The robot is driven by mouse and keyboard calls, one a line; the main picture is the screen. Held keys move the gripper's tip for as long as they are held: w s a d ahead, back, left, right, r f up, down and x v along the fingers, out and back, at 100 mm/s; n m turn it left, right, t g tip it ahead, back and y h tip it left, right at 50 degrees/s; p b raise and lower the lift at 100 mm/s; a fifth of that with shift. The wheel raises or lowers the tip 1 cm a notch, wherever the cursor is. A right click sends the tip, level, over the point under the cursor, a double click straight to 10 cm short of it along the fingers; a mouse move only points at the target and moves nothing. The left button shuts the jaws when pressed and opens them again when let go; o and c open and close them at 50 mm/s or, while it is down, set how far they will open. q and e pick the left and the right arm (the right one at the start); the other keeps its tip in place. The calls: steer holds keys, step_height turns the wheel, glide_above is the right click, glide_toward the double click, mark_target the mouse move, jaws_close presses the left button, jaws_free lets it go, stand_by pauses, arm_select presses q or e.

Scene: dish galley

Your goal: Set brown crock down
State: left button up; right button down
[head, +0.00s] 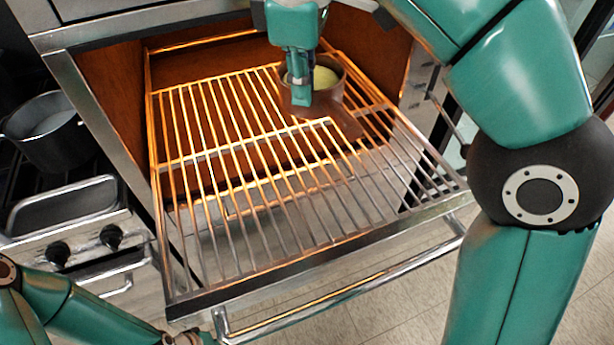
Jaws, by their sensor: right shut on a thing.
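The brown crock (330,88) is a round pot with a pale yellowish inside, at the back right of the wire rack (230,140). My right gripper (300,95) reaches down from above and is shut on the crock's near left side wall. The crock looks upright. I cannot tell whether its base touches the rack bars or hangs just above them. My left arm shows at the bottom left corner, but its gripper's fingers are not visible.
The rack sits in an open, lit oven-like cabinet with brown walls (110,80). A handle bar (340,290) runs along its front. A dark pot (45,130) stands on a stove to the left. The rack's left and middle are bare.

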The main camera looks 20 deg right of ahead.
steer(key=shift+s, duration=0.1)
steer(key=shift+f, duration=0.3)
steer(key=b, duration=0.6)
glide_above(305, 203)
step_height(305, 203, down, 14)
steer(key=shift+f, duration=2.7)
steer(key=c, duration=1.7)
jaws_free()
steer(key=shift+f, duration=0.1)
steer(key=shift+c, duration=0.2)
steer(key=o, duration=0.4)
